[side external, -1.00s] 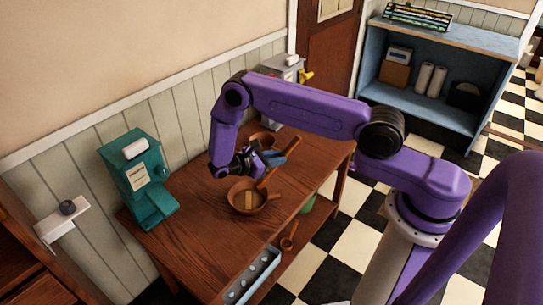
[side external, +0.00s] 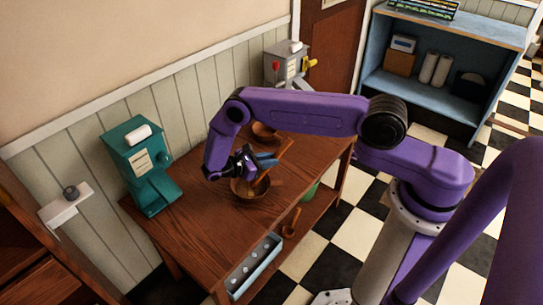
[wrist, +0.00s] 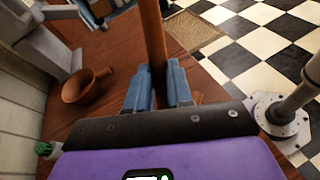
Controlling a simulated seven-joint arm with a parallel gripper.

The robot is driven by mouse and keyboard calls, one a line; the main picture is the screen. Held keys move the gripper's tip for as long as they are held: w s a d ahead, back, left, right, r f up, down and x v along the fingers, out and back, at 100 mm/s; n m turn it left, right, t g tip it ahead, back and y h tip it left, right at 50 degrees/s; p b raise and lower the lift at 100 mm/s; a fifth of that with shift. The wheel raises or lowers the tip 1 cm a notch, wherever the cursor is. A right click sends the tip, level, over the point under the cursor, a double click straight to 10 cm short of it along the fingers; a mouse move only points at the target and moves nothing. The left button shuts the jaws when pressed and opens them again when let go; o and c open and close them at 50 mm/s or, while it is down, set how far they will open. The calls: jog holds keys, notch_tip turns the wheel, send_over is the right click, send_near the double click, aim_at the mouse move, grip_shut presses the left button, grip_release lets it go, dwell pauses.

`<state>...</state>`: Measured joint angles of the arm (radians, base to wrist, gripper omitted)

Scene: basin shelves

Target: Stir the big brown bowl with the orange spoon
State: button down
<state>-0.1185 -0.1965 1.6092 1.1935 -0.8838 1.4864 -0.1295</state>
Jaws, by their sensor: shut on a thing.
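The big brown bowl (side external: 239,195) stands on the wooden table, its stub handle pointing right. My gripper (side external: 268,161) is just above the bowl's back right side, with its blue fingers shut on the orange-brown spoon. In the wrist view the spoon handle (wrist: 152,35) rises between the fingers of my gripper (wrist: 158,88). The spoon slants down towards the bowl. My gripper and wrist partly cover the bowl, and I cannot tell whether the spoon's head touches its bottom.
A smaller brown bowl (side external: 264,131) stands farther back; it also shows in the wrist view (wrist: 76,88). A teal dispenser (side external: 140,165) and a grey dispenser (side external: 287,65) stand along the wall. The table's front left is clear. A ladle (side external: 291,222) lies on the lower shelf.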

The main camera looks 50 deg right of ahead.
jog(key=shift+w+a+f, duration=0.15)
jog(key=shift+a+f, duration=0.15)
jog(key=shift+f, duration=0.05)
dwell(0.5)
